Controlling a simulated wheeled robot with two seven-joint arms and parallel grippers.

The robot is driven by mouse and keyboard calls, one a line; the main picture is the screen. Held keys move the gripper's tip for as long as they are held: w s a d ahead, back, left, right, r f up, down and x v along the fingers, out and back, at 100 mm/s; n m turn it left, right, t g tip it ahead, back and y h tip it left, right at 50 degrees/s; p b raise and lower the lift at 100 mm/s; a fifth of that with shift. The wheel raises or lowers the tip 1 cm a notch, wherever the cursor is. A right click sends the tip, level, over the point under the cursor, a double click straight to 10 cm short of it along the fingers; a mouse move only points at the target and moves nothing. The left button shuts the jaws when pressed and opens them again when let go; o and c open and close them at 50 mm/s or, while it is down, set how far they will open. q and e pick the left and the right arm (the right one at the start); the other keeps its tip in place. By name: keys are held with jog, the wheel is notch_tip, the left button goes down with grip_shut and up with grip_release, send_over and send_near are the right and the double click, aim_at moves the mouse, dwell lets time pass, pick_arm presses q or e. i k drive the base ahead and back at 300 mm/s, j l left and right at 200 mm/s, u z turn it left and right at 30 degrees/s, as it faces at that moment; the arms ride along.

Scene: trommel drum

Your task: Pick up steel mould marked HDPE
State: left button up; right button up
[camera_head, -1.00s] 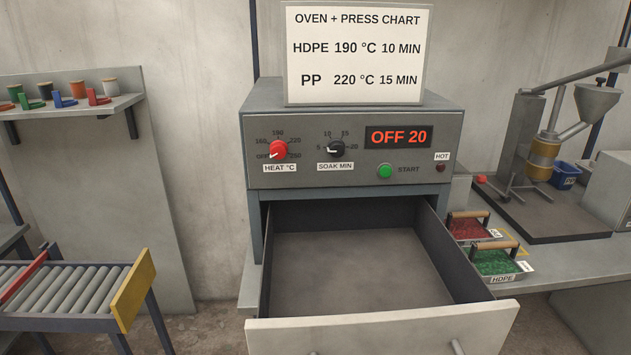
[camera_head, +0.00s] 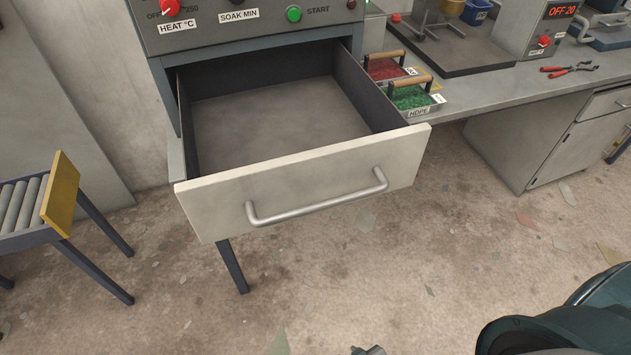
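The steel mould marked HDPE (camera_head: 415,98) stands on the bench just right of the open drawer. It is a shallow tray of green flakes with a wooden bar handle across the top and an HDPE label on its front. A similar mould with red flakes (camera_head: 382,69) stands right behind it; its label is too small to read. A small dark metal piece shows at the bottom edge, perhaps the tip of my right gripper (camera_head: 368,350); its fingers cannot be made out. My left gripper is not in view. Nothing touches the HDPE mould.
The oven's empty drawer (camera_head: 300,185) is pulled out, its front and bar handle jutting forward beside the moulds. Red-handled pliers (camera_head: 570,69) lie on the bench at right. A roller stand (camera_head: 61,200) is at left. Floor in front is clear except for flakes.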

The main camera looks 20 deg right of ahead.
aim_at(410, 97)
jog(key=k+l, duration=0.1)
jog(key=l, duration=0.95)
jog(key=k+l, duration=0.15)
jog(key=l, duration=0.4)
jog(key=k+l, duration=0.1)
jog(key=l, duration=0.45)
jog(key=k+l, duration=0.1)
jog(key=l, duration=0.45)
